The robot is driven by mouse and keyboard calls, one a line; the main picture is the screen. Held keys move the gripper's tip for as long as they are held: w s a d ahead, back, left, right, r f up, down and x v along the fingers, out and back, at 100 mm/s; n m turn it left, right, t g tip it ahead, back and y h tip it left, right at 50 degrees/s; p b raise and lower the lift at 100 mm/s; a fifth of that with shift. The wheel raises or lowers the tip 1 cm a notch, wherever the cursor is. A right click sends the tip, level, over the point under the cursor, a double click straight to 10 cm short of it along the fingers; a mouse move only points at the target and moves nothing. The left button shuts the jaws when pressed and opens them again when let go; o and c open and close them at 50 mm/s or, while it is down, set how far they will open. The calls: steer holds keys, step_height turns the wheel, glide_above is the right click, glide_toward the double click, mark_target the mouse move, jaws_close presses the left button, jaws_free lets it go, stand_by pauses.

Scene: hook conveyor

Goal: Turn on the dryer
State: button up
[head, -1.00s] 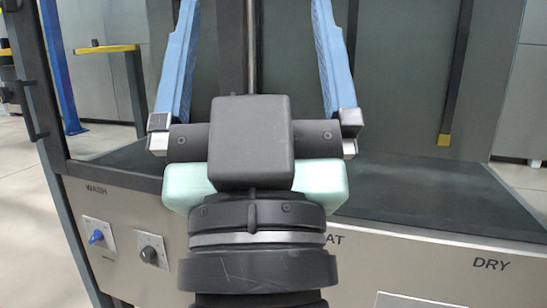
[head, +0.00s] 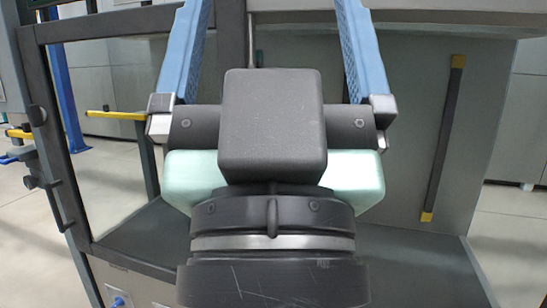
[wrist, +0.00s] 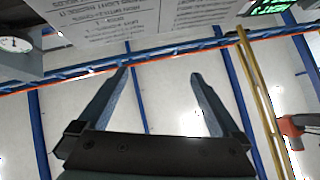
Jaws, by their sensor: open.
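My gripper (head: 272,15) is open and empty, its two blue fingers spread and pointing up in front of the grey cabinet (head: 415,130). In the wrist view the fingers (wrist: 158,75) also stand apart with nothing between them. The dryer's control and the DRY label are not visible now. A blue knob (head: 118,300) on the cabinet's front panel shows at the lower left edge. My gripper and wrist hide the middle of the cabinet.
A dark bar with yellow ends (head: 441,140) is on the cabinet's back wall. The wrist view shows an upside-down printed sign (wrist: 105,18), a round gauge (wrist: 15,44), a green-lit display (wrist: 268,6) and a yellow rail (wrist: 262,95).

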step_height(320, 180, up, 11)
steer(key=p, duration=0.8)
steer(key=shift+f, duration=0.15)
